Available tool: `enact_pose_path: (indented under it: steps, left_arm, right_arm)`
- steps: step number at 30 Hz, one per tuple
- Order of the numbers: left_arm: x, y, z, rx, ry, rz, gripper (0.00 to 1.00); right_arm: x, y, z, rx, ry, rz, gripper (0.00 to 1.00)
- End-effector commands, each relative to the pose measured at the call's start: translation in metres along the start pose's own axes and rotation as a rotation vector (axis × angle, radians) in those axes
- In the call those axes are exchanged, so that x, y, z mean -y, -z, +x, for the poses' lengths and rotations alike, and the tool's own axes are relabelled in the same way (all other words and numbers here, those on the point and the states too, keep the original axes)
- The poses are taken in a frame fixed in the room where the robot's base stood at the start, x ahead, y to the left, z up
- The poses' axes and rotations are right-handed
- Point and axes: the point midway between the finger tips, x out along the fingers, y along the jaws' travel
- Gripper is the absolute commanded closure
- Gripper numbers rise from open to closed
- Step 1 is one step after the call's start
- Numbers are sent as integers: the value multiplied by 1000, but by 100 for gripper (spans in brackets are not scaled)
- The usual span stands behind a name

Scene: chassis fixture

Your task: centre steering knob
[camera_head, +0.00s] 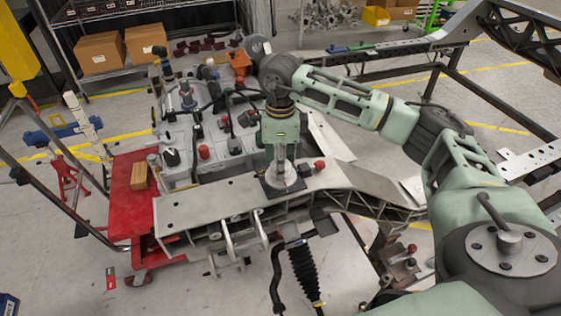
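My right arm comes in from the right and bends down over the chassis fixture (220,200). The lower end of this arm, with my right gripper (284,180), points straight down at a dark square plate on the fixture's front beam. The fingers are too small and covered to tell apart. Which part is the steering knob is not clear. A black knob (171,157) stands on the grey panel at the left, and a red knob (204,152) stands to its right. Another red knob (319,164) is just right of my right gripper. My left gripper is not in view.
A red cart (130,195) with a small wooden block (139,176) stands left of the fixture. Cardboard boxes (100,53) sit on a shelf at the back left. Metal frame rails (400,42) run across the back right. Open floor lies at the lower left.

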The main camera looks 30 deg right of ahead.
Motion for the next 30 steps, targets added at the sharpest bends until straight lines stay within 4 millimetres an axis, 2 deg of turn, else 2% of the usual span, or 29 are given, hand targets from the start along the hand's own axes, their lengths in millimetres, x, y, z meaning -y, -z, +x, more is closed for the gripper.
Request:
enact_pose_path:
  steps: [5,6,12,23,26,30]
  left_arm:
    - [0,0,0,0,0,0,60]
    - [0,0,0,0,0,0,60]
    - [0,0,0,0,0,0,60]
    - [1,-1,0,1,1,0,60]
    - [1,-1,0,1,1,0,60]
    - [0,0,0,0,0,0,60]
  right_arm:
    - [-2,-1,1,1,-6,-4,87]
    - [-2,-1,1,1,-6,-4,60]
    - [-2,-1,1,0,-4,-2,44]
    - [0,0,-4,1,0,1,44]
    - [0,-1,-17,2,1,1,44]
    - [1,-1,-45,3,3,1,44]
